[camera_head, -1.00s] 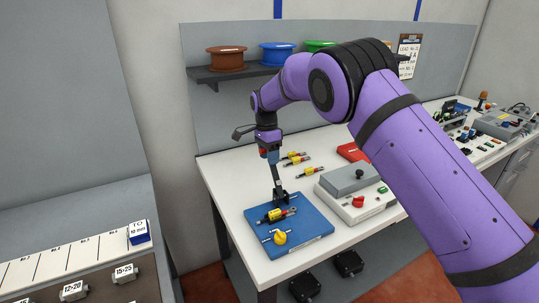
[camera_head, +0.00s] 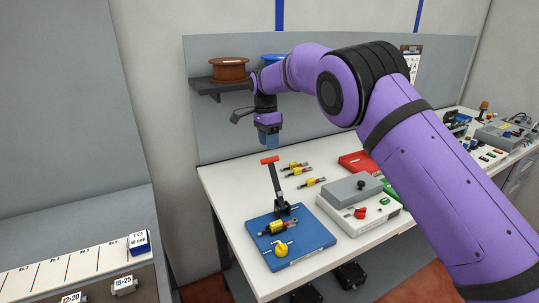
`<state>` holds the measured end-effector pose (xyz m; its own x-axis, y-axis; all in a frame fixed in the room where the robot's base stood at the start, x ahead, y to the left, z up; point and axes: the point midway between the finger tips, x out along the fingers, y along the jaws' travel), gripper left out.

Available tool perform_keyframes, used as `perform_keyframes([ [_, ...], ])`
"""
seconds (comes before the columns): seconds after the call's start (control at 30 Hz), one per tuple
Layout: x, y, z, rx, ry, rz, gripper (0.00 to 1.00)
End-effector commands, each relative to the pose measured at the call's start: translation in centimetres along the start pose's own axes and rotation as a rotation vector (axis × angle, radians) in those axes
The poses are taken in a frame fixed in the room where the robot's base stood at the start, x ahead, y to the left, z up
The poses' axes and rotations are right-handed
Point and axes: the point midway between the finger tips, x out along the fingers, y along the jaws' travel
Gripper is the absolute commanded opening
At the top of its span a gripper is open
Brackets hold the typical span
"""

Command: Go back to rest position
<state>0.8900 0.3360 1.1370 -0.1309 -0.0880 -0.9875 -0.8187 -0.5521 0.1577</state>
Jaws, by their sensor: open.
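My gripper (camera_head: 268,140) is open and empty, raised above the white workbench (camera_head: 222,183). It hangs above the red-topped lever (camera_head: 272,175) and is apart from it. The lever stands nearly upright, tilted slightly, on the blue fixture plate (camera_head: 312,237). A yellow and black cylinder part (camera_head: 278,228) lies on the plate just in front of the lever's base. A yellow knob (camera_head: 281,249) is at the front of the plate. The gripper's fingertips are small and dark in this view.
Several yellow-and-red parts (camera_head: 311,183) lie on the bench behind the plate. A grey control box (camera_head: 352,188) with a red knob (camera_head: 360,213) stands to the right. A red tray (camera_head: 357,161) is behind it. A shelf with spools (camera_head: 229,70) is on the back panel.

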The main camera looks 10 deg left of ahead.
Motion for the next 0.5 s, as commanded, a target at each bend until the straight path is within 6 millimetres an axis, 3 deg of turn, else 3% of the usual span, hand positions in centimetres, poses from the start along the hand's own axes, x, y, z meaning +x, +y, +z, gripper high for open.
perform_keyframes([
  [0.2, -1.5, 0.0, 0.0, 0.0, 0.0, 0.002, 0.46],
  [0.5, -1.6, 0.1, 0.0, 0.0, 0.0, 0.002, 0.46],
])
